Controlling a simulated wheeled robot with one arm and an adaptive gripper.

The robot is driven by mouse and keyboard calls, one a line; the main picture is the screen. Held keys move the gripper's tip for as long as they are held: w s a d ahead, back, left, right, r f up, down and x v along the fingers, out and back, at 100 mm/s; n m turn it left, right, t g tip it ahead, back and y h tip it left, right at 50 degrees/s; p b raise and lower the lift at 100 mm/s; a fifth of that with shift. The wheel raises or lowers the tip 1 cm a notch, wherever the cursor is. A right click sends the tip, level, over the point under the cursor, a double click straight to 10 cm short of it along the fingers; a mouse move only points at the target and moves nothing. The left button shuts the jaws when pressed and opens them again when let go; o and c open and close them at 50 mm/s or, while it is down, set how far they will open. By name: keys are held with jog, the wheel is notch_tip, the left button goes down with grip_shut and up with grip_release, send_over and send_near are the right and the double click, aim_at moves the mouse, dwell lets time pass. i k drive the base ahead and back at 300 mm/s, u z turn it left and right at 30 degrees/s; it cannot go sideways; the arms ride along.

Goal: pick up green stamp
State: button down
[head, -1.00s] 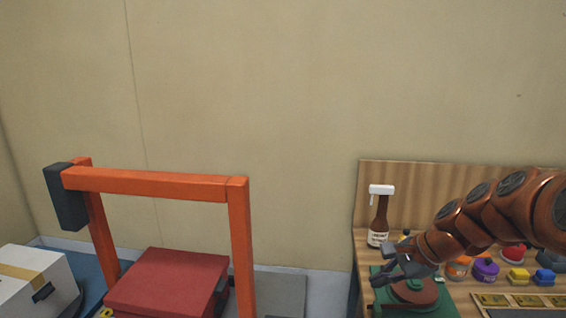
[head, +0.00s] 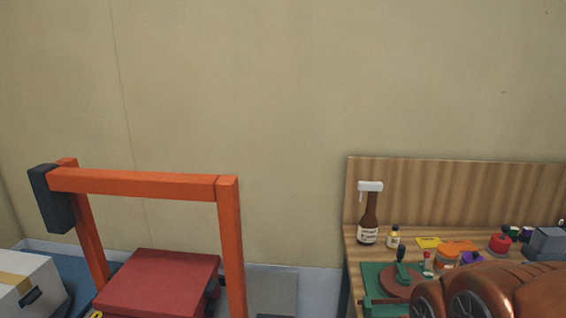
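A small green item (head: 514,232) also shows at the back right of the wooden table (head: 353,240), beside a red knob-topped item (head: 501,241). I cannot tell for sure which of the two green things is the green stamp. My copper arm links fill the lower right corner. My gripper is out of view, so its state and any contents do not show.
An orange frame (head: 140,183) and red box (head: 160,282) are at left.

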aim_at(513, 233)
jog(key=z, duration=1.4)
